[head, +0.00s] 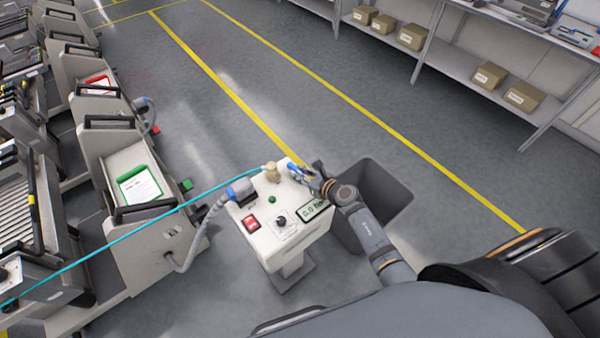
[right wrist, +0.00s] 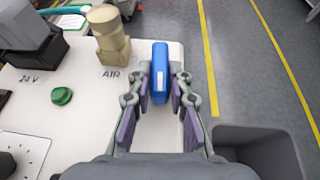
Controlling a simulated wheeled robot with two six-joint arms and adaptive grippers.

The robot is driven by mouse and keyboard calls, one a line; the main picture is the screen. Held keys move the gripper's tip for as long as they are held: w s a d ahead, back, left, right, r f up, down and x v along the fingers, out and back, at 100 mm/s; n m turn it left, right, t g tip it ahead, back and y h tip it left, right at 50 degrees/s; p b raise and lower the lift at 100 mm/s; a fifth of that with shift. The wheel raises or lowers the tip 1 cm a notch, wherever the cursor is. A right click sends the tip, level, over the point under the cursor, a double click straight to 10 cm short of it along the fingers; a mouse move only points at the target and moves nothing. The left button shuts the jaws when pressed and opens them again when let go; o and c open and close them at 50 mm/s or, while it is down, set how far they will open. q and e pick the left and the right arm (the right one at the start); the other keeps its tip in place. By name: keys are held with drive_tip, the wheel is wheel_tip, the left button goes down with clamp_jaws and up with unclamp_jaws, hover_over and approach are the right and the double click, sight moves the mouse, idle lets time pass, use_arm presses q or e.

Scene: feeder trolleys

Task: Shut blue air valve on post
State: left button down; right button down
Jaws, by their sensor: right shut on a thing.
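The white post (head: 262,236) stands in the middle of the head view, with a control box on top. The blue air valve handle (right wrist: 161,60) stands at the box's edge, beside the brass-coloured AIR fitting (right wrist: 108,35); in the head view the valve is small and partly covered by my gripper. My right gripper (head: 312,176) reaches in from the right above the box. In the right wrist view its fingers (right wrist: 161,92) are on both sides of the blue handle, shut on it. My left gripper does not show.
The box top also has a red switch (head: 250,223), a green button (right wrist: 62,95), a dial and a display. A cyan hose (head: 110,243) and a grey cable plug (head: 240,190) join it. A dark bin (head: 385,195) stands close on the right; feeder trolleys fill the left.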

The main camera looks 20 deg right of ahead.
drive_tip(key=shift+a+r+m+t+h+p, duration=0.25)
drive_tip(key=shift+m+h+p, duration=0.2)
drive_tip(key=shift+p, duration=0.35)
drive_tip(key=shift+d+f, duration=0.15)
drive_tip(key=shift+f, duration=0.15)
drive_tip(key=c, duration=1.2)
unclamp_jaws()
drive_tip(key=shift+s+d+r, duration=0.1)
drive_tip(key=shift+s, duration=0.2)
drive_tip(key=v, duration=1.1)
drive_tip(key=shift+s+r, duration=0.15)
drive_tip(key=shift+s, duration=0.05)
